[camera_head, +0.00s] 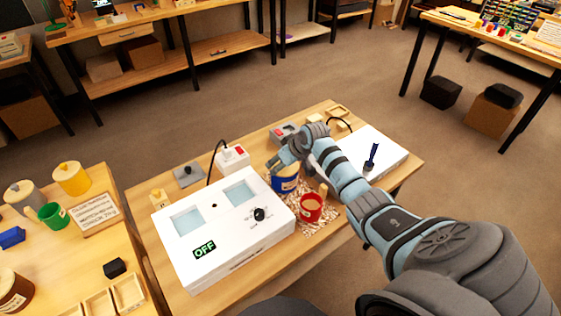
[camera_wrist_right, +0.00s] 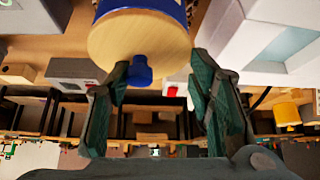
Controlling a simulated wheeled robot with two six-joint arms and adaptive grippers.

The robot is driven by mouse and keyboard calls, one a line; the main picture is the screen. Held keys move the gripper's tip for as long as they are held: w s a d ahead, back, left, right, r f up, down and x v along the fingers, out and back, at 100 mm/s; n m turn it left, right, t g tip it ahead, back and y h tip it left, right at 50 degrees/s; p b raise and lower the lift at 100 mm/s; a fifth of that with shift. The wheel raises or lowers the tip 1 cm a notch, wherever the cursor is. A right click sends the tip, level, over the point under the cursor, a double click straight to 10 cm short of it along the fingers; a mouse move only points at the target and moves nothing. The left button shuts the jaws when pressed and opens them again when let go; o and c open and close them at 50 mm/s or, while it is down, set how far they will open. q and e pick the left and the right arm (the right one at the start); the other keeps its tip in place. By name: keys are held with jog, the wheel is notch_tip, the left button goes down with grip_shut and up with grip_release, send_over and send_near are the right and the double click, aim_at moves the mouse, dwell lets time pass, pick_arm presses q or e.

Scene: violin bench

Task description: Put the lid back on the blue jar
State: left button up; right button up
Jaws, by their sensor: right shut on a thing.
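The blue jar (camera_head: 286,185) with a pale label stands on the bench under my right gripper (camera_head: 284,160). In the right wrist view, the jar's blue wall (camera_wrist_right: 172,8) shows at the top, right behind the round wooden lid (camera_wrist_right: 120,42). The lid has a blue knob (camera_wrist_right: 139,72). My left gripper is not in view.
A red cup (camera_head: 311,208) stands close to the jar on a speckled patch (camera_head: 318,228). A white box (camera_head: 240,258) with an OFF display is to the left. Another white box (camera_head: 390,146) with a dark blue upright tool (camera_head: 371,156) is to the right. A white socket block (camera_head: 232,158) sits behind.

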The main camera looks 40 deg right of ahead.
jog(key=o, duration=1.2)
jog(key=o, duration=0.5)
jog(key=shift+r, duration=0.1)
notch_tip(320, 180, up, 5)
jog(key=p, duration=0.5)
jog(key=shift+r+p, duration=0.85)
jog(key=shift+r, duration=0.1)
